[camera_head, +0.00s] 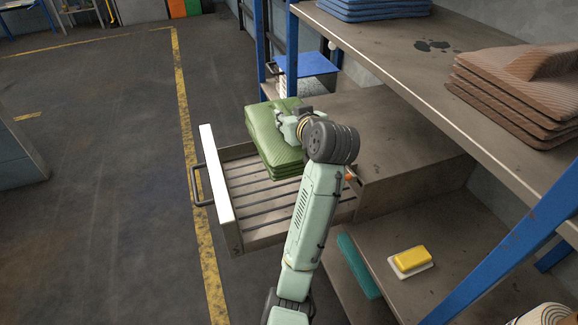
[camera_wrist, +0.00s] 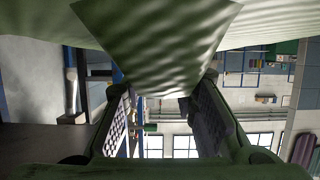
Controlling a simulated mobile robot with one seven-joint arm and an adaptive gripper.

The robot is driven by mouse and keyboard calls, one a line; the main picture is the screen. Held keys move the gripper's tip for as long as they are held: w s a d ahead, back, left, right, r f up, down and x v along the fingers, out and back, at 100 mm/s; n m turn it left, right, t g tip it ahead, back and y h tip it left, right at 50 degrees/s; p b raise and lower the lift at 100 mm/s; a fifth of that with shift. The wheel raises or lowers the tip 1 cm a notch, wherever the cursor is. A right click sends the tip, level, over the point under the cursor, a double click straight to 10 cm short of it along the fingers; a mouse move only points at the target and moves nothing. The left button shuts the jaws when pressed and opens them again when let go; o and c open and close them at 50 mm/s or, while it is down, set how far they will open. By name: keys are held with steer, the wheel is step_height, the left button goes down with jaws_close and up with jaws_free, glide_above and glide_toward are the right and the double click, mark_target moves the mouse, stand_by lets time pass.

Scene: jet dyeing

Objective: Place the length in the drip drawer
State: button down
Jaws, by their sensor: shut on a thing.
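The green folded length (camera_head: 268,138) is a layered stack of cloth over the far part of the open drip drawer (camera_head: 237,241). The drawer has a slatted floor, a white front edge and a dark handle. My gripper (camera_head: 284,118) is at the upper right side of the length, its fingers mostly hidden by cloth and arm. In the wrist view, the green cloth (camera_wrist: 150,45) comes down between the two fingers of my gripper (camera_wrist: 165,100), which are shut on it. I cannot tell whether the underside of the length touches the slats.
A shelf (camera_head: 440,72) above right carries brown folded cloth (camera_head: 520,85) and blue cloth (camera_head: 375,8). A blue upright (camera_head: 500,265) stands at the front right. A yellow block (camera_head: 411,258) lies on the lower shelf. The floor left of the drawer is clear.

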step_height(320, 180, down, 16)
steer(key=shift+r, duration=0.25)
steer(key=shift+f+b, duration=0.1)
steer(key=shift+b, duration=0.2)
steer(key=c, duration=1.8)
jaws_free()
steer(key=shift+f, duration=0.2)
steer(key=o, duration=0.5)
steer(key=shift+r, duration=0.1)
steer(key=shift+r, duration=0.25)
steer(key=v, duration=1.2)
